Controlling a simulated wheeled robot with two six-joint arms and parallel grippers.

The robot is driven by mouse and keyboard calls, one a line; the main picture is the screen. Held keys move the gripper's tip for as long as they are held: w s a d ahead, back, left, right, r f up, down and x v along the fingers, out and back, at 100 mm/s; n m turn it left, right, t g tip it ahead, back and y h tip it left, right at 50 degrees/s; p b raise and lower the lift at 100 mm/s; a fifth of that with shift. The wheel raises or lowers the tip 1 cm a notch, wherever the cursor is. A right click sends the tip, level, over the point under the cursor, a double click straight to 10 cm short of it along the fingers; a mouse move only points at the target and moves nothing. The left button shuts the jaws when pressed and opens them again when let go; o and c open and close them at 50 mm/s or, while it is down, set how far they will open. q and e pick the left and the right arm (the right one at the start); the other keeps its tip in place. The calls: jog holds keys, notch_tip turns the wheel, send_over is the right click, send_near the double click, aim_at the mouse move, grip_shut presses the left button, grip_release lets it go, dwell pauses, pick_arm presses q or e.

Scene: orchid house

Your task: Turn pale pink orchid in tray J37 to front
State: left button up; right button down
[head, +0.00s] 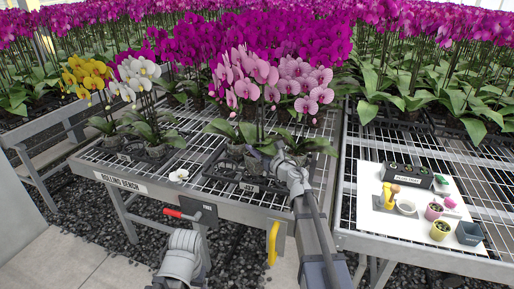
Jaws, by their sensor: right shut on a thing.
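Pale pink orchids (245,72) stand together in a dark tray (235,182) on the near edge of the wire bench. A small label (249,187) is on the tray's front, its text too small to read surely. My right gripper (270,157) reaches in from the front right and is shut at the front pot (253,163) of this group. The jaws and part of the pots are hard to make out behind the wrist and leaves.
Yellow orchids (87,74) and white orchids (136,74) stand to the left on the rolling bench (115,182). A fallen white bloom (179,175) lies near its edge. A red crank handle (182,214) juts out in front. A white mat (412,228) with small pots lies right.

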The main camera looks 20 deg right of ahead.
jog(key=shift+f+b, duration=1.85)
jog(key=shift+f, duration=0.15)
jog(key=shift+r, duration=0.2)
notch_tip(320, 180, up, 9)
jog(key=p, duration=0.9)
notch_tip(320, 180, down, 10)
jog(key=b, duration=1)
jog(key=shift+f, duration=0.25)
jog(key=shift+r, duration=0.15)
